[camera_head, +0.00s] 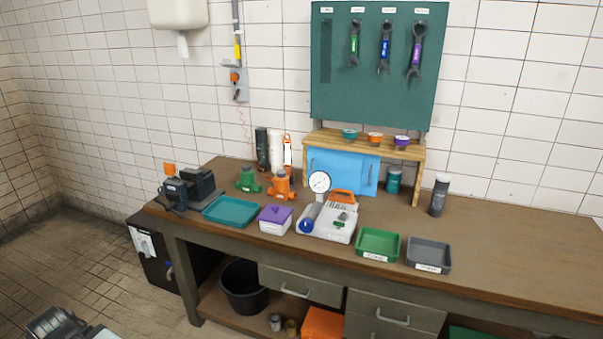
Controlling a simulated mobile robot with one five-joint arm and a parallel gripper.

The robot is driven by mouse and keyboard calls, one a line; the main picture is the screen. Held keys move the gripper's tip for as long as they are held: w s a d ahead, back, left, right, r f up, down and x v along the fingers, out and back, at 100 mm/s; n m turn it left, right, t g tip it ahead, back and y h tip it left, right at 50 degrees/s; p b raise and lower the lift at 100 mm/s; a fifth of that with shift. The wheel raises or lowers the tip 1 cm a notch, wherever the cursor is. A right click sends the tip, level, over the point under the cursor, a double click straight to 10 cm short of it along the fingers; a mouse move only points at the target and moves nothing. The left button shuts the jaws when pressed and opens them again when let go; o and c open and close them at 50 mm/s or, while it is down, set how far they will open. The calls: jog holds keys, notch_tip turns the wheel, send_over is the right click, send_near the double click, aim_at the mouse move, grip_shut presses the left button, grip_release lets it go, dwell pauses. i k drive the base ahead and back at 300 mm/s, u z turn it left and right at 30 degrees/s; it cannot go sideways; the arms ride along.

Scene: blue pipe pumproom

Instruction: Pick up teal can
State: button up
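The teal can (394,181) stands upright on the wooden workbench, under the right part of the small wooden shelf and just right of a light blue panel. It has a dark lid or top, and nothing seems to stand right in front of it. My gripper does not show clearly. Only a dark machine part is cut off at the bottom left corner, on the floor side, apart from the bench and far from the can. I cannot tell whether it belongs to my arm.
The workbench (520,230) has free room at right. A dark spray can (439,195) stands right of the teal can. A green tray (378,244) and grey tray (428,255) lie at the front edge. A gauge (319,182) stands left. The shelf (365,146) holds small cups.

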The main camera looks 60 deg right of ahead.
aim_at(394, 172)
jog(key=u, duration=0.35)
jog(key=k, duration=2.7)
jog(key=z, duration=1.75)
jog(key=i, duration=0.5)
jog(key=u, duration=0.05)
